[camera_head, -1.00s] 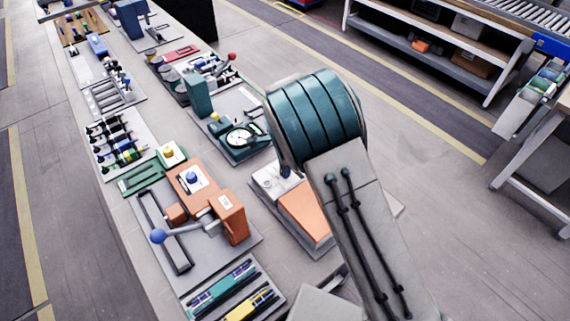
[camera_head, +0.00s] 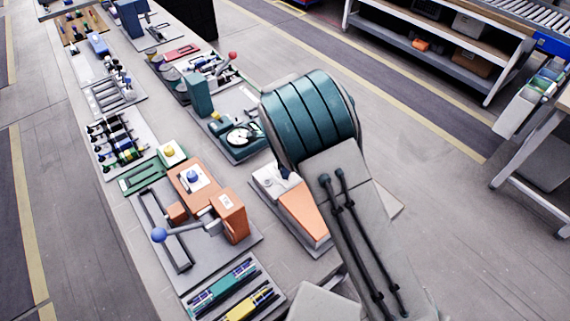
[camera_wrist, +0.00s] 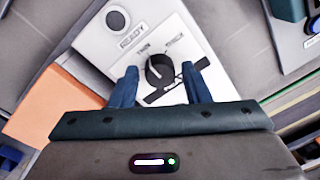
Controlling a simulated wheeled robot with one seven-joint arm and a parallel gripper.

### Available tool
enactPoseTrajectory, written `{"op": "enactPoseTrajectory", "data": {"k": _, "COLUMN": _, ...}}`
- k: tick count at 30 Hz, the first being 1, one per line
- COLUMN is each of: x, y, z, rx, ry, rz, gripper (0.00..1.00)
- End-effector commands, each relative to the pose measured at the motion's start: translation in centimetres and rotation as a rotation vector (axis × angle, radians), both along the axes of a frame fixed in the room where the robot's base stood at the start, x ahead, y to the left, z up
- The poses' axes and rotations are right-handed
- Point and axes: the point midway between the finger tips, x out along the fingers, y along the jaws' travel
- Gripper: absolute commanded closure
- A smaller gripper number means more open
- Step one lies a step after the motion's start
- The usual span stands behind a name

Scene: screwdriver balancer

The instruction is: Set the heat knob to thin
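The heat knob (camera_wrist: 159,70) is black and round, on a white panel (camera_wrist: 105,50) with "THIN" printed at its upper left and "THICK" at its upper right. Its exact setting is hard to read. My gripper (camera_wrist: 160,76) is open, with one blue finger at each side of the knob and a visible gap on both sides. It is not closed on the knob.
A ready lamp (camera_wrist: 117,20) sits on the panel's upper left. Left of the device is an orange press-like fixture (camera_head: 230,217) with a blue ball-ended lever (camera_head: 159,235). A green dial fixture (camera_head: 240,138) stands behind. A pen tray (camera_head: 222,285) lies in front.

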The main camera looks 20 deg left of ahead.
Motion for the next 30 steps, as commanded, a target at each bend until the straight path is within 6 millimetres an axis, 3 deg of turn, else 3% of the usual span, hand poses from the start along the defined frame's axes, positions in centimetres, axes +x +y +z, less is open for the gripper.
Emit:
{"op": "enactPoseTrajectory", "data": {"k": 10, "x": 0.0, "y": -0.1, "z": 0.1, "rx": 0.0, "ry": 0.001, "rz": 0.0, "gripper": 0.49}}
{"op": "enactPoseTrajectory", "data": {"k": 14, "x": 0.0, "y": 0.0, "z": 1.3, "rx": 0.002, "ry": -0.001, "rz": 0.0, "gripper": 0.49}}
{"op": "enactPoseTrajectory", "data": {"k": 30, "x": -0.5, "y": -0.2, "z": 12.1, "rx": 0.003, "ry": -0.002, "rz": 0.001, "gripper": 0.49}}
